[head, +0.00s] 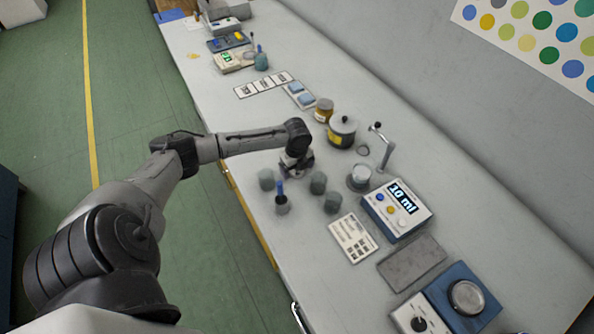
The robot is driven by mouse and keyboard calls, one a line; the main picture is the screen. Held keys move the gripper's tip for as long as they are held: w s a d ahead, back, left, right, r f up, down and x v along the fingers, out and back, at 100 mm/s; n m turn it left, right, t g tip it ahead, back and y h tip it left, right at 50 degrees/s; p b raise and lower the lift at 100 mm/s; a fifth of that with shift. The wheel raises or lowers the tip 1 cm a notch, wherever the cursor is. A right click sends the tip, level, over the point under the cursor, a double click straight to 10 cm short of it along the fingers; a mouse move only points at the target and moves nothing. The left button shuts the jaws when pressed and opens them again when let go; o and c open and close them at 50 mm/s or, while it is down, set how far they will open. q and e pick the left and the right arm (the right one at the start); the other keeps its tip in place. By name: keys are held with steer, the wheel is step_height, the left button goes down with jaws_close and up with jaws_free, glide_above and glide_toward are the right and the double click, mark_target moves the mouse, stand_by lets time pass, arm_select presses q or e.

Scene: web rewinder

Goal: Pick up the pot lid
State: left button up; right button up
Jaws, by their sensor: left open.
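A dark pot (341,135) with a yellow label stands upright on the bench, right of the middle of the head view. Its grey lid (343,121) with a dark knob sits on top. My left gripper (290,173) hangs over the bench to the left of the pot and nearer to me, apart from it. It is open and I see nothing held in it. Its fingertips are small and partly hidden by its own body. My right gripper is not in view.
Several grey-green cups (318,183) stand close below my left gripper. An amber jar (324,110) stands beside the pot. A dispenser (398,210) reading "10 ml" and a printed card (352,238) lie nearer. The wall borders the bench's right side.

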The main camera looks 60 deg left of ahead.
arm_select(q)
steer(key=shift+r, duration=0.1)
steer(key=c, duration=1)
